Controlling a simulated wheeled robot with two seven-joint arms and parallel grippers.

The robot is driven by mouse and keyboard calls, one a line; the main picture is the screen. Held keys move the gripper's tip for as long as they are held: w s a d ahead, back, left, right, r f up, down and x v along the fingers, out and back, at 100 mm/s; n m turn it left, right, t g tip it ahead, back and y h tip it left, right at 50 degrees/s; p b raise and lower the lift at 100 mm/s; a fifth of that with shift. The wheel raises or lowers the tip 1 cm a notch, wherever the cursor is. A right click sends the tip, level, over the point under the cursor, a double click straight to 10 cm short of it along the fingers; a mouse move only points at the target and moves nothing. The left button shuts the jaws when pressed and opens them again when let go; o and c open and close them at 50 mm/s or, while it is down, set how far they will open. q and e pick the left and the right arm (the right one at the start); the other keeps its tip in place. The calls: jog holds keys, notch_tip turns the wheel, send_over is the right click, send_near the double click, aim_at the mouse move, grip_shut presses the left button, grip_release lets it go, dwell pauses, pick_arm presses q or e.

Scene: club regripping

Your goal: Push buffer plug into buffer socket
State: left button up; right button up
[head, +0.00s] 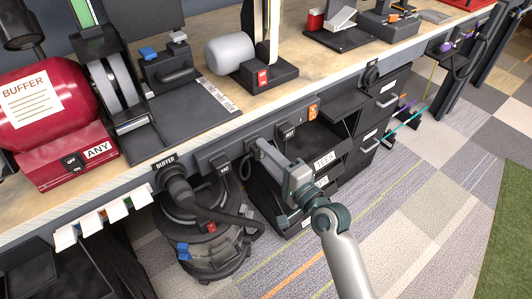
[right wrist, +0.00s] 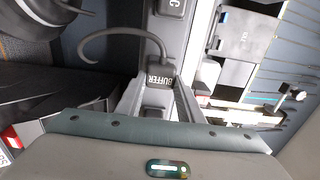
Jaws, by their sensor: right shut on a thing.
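The buffer plug (right wrist: 160,77) is a small black block with a white BUFFER label, seen in the right wrist view. A dark cord curls away from it to the left. My right gripper (right wrist: 160,88) is shut on it; in the head view this gripper (head: 259,146) reaches the grey socket strip (head: 205,140) along the bench's front edge. There the gripper mostly hides the plug. The plug is close to the strip, but I cannot tell whether it is seated. The buffer socket's opening is not visible. My left gripper is not in view.
A VAC plug (head: 223,169) sits on the strip left of my gripper. The red buffer machine (head: 45,105) is on the bench.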

pick_arm(q)
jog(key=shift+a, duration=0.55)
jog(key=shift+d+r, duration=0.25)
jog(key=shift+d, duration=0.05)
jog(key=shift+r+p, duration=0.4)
jog(key=shift+p, duration=0.15)
dwell(0.8)
pick_arm(e)
jog(key=shift+w+a, duration=0.3)
jog(key=shift+w, duration=0.15)
dwell(0.5)
jog(key=o, duration=1.1)
